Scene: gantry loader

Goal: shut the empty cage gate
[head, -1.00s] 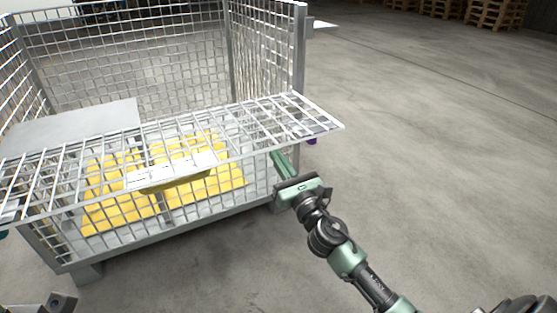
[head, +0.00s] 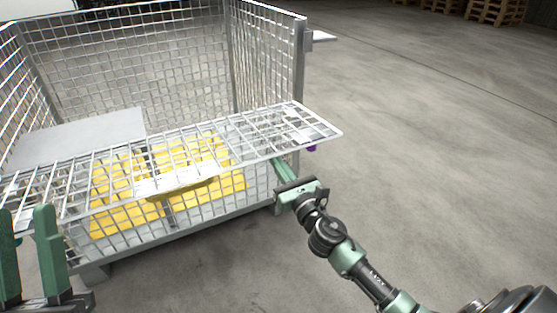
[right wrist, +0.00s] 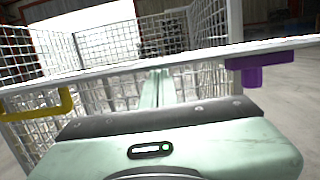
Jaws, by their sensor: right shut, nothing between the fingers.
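The wire mesh cage (head: 299,75) stands ahead of me. Its front gate (head: 322,132) is folded down, sticking out towards me as a nearly level mesh flap. A yellow handle (head: 182,190) is on its near edge, below a pale plate; it also shows in the right wrist view (right wrist: 66,104). My right gripper (head: 281,165) is shut and empty, its fingertips at the gate's right end, apparently under it. In the right wrist view the fingers (right wrist: 158,78) reach behind the gate's edge bar; contact is unclear. My left gripper (head: 25,210) is open at the gate's left end.
A purple part (right wrist: 258,70) sits at the gate's right end. Yellow shows through the mesh low in the cage; what it is, I cannot tell. A grey panel (head: 80,137) lies behind the gate. Concrete floor is clear on the right; pallets (head: 495,10) stand far back.

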